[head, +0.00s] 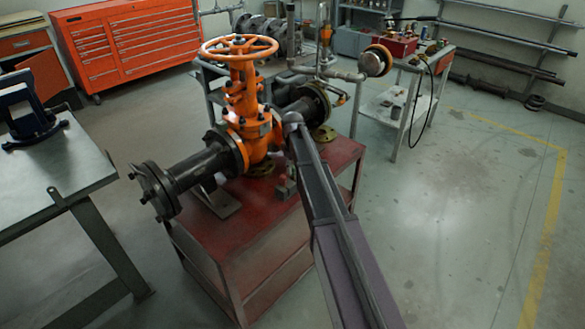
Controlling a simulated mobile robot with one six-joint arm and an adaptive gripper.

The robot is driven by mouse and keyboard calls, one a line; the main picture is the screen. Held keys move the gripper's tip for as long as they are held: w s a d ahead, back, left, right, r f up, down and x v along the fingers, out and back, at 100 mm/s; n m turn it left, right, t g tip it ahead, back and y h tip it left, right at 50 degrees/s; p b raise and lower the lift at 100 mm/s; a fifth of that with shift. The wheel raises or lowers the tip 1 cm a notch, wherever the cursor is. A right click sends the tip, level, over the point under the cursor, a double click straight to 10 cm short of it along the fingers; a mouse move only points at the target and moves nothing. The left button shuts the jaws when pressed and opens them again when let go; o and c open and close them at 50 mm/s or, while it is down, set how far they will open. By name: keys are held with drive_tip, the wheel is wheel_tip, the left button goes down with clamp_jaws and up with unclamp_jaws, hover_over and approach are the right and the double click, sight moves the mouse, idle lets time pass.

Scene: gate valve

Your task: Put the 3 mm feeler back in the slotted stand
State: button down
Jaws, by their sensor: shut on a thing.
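An orange gate valve (242,105) with a handwheel and dark flanged pipes stands on a red cart. My arm reaches from the bottom of the head view up to the right side of the valve. Its far end is beside the valve body, and I cannot make out my gripper or its fingers there. I cannot make out the 3 mm feeler. A small grey block (286,188) sits on the cart just left of my arm. I cannot tell whether it is the slotted stand.
The red cart (245,232) has bare top at its front. A steel workbench (65,172) is at left, an orange tool cabinet (128,40) behind. A grey table (392,108) with a red box stands at back right. The floor at right is clear.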

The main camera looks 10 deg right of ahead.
drive_tip(key=shift+f+b, duration=0.6)
drive_tip(key=shift+f, duration=0.05)
drive_tip(key=shift+c, duration=2.1)
unclamp_jaws()
drive_tip(key=shift+r, duration=0.15)
wheel_tip(320, 180, up, 11)
drive_tip(key=p, duration=1.1)
drive_tip(key=shift+r+p, duration=0.15)
drive_tip(key=shift+p, duration=0.15)
drive_tip(key=s+r+m+p, duration=0.2)
drive_tip(key=s+m, duration=0.1)
drive_tip(key=s, duration=1.1)
drive_tip(key=s+r+m+p, duration=0.1)
drive_tip(key=s+m, duration=0.3)
drive_tip(key=s, duration=1.1)
drive_tip(key=shift+a+r+p, duration=0.3)
drive_tip(key=shift+r+p, duration=0.1)
